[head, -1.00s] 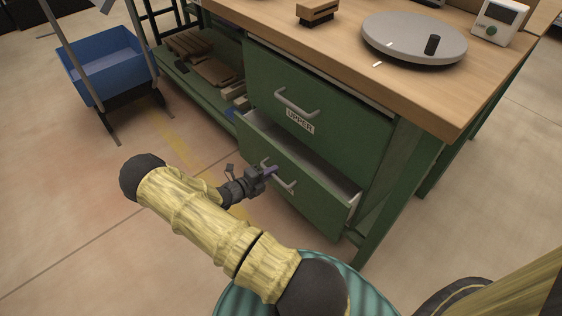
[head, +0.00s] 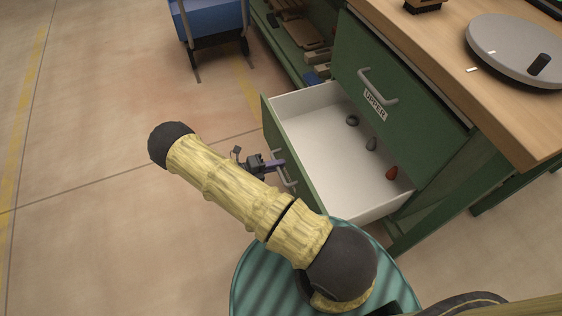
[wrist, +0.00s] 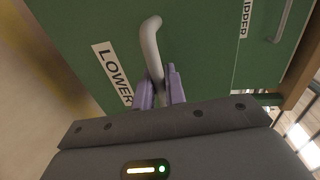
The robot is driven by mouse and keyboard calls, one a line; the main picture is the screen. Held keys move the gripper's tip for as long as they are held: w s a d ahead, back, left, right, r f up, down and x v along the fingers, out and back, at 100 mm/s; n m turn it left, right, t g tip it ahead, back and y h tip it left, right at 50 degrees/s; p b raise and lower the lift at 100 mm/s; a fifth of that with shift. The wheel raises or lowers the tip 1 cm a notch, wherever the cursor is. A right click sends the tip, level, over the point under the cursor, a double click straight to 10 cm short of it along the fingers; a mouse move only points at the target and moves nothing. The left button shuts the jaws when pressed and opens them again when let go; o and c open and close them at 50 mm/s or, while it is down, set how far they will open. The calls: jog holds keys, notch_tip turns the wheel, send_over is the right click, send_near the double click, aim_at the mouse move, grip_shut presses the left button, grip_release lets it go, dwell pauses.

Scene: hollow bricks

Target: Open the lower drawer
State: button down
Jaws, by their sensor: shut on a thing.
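The lower drawer (head: 310,155) stands pulled well out of the green cabinet in the head view, its white inside showing. In the wrist view its green front (wrist: 85,40) carries a LOWER label (wrist: 113,72). My gripper (head: 281,163) is at the drawer front. In the wrist view the purple fingers (wrist: 160,90) are shut on the grey bar handle (wrist: 151,45), one on each side of it. In the drawer lie a dark ring-like item (head: 352,120), a grey item (head: 371,144) and a red item (head: 392,173).
The upper drawer (head: 400,75) above is closed, with its own handle and UPPER label. The wooden worktop (head: 440,50) bears a grey round plate (head: 510,45). A blue bin (head: 215,18) stands at the back. The floor to the left is clear.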

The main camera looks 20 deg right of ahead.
jog(key=shift+a, duration=0.2)
jog(key=c, duration=1.5)
grip_release()
jog(key=shift+c, duration=0.2)
jog(key=p+v, duration=0.2)
jog(key=v, duration=1.5)
jog(key=shift+p, duration=0.3)
jog(key=shift+a, duration=0.15)
